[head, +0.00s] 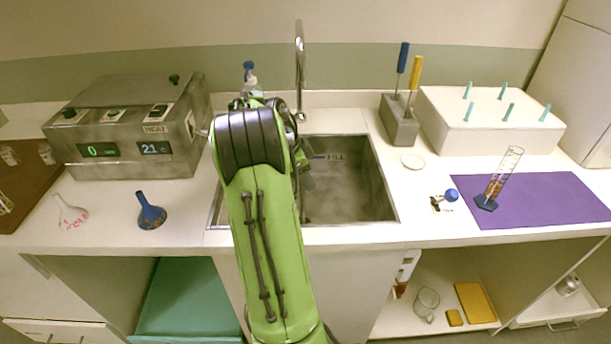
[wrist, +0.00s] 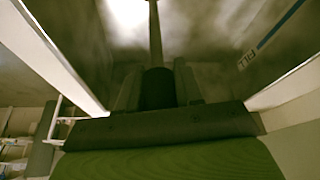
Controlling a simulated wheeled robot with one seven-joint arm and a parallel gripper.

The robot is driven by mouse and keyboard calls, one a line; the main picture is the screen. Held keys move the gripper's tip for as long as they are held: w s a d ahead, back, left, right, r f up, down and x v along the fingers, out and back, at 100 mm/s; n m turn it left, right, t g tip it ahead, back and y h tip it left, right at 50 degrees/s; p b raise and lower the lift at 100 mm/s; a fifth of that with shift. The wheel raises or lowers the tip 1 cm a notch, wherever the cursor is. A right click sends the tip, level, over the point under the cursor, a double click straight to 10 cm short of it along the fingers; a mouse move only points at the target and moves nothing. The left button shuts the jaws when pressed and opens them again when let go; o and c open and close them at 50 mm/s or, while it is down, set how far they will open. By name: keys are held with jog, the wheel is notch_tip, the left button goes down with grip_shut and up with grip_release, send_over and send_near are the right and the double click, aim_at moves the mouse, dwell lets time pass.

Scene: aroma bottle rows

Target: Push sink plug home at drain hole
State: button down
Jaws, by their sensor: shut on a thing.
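My gripper (wrist: 158,88) is down in the sink basin. Only a small part of the gripper shows in the head view (head: 306,178), beside my green arm, which covers the basin's left part. The sink (head: 360,190) is grey metal with a "FILL" mark on its back wall. The drain hole is not visible in either view, so I cannot tell whether the plug touches it.
The tap (head: 300,60) rises behind the sink. Right are a screwdriver block (head: 399,121), a white disc (head: 413,161), and a measuring cylinder (head: 500,178) on a purple mat (head: 560,200). The basin's right side is clear.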

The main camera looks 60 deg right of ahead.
jog(key=shift+f+b, duration=0.85)
jog(key=shift+f, duration=0.15)
jog(key=c, duration=0.7)
grip_release()
jog(key=shift+o, duration=0.2)
jog(key=p+v, duration=0.7)
jog(key=v, duration=0.8)
jog(key=shift+w+r, duration=0.2)
jog(key=shift+r, duration=0.15)
jog(key=shift+a, duration=0.15)
